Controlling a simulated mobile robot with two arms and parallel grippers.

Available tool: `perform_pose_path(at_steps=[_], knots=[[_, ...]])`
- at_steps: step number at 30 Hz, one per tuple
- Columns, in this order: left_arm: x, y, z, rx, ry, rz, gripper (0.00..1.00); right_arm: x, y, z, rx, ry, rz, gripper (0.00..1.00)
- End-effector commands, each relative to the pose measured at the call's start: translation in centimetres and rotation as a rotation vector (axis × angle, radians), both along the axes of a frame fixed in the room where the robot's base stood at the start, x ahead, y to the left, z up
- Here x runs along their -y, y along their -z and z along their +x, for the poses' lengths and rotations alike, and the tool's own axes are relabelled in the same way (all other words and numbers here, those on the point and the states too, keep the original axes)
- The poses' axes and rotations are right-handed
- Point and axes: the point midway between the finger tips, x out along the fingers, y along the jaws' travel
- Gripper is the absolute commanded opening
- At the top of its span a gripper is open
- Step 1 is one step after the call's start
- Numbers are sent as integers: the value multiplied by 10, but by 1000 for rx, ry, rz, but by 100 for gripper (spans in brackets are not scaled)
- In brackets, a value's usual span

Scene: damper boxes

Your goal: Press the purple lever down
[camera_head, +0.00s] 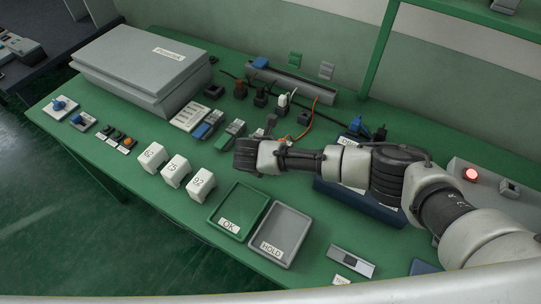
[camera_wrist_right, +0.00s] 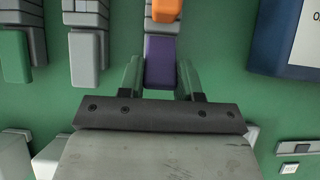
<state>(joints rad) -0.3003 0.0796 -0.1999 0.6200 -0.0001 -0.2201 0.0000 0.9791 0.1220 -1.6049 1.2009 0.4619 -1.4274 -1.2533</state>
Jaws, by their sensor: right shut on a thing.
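The purple lever (camera_wrist_right: 160,60) shows in the right wrist view, on a grey damper unit near the top middle. My right gripper (camera_wrist_right: 160,78) has a finger on each side of the lever and is shut on it. In the head view my right gripper (camera_head: 245,150) reaches in from the right over the middle of the green table. The purple lever cannot be made out there; the gripper and arm cover that spot. My left gripper is not in view.
In the right wrist view an orange lever (camera_wrist_right: 167,10) is above, and a grey lever (camera_wrist_right: 85,58) and a green lever (camera_wrist_right: 15,57) are to the left. In the head view the OK tray (camera_head: 216,222) and HOLD tray (camera_head: 265,247) lie in front, with white boxes (camera_head: 175,170) left.

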Motion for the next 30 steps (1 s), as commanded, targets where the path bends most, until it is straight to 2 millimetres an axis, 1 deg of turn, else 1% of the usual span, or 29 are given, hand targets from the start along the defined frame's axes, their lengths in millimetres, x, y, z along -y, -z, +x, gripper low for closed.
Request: perform_pose_path(at_steps=[16, 17, 21, 22, 30], knots=[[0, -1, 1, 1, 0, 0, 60, -1, 1, -1, 28, 0, -19, 10], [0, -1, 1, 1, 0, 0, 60, -1, 1, -1, 28, 0, -19, 35], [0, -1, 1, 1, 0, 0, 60, -1, 1, -1, 28, 0, -19, 57], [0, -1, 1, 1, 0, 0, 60, -1, 1, -1, 28, 0, -19, 60], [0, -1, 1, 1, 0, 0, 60, -1, 1, -1, 27, 0, -18, 60]])
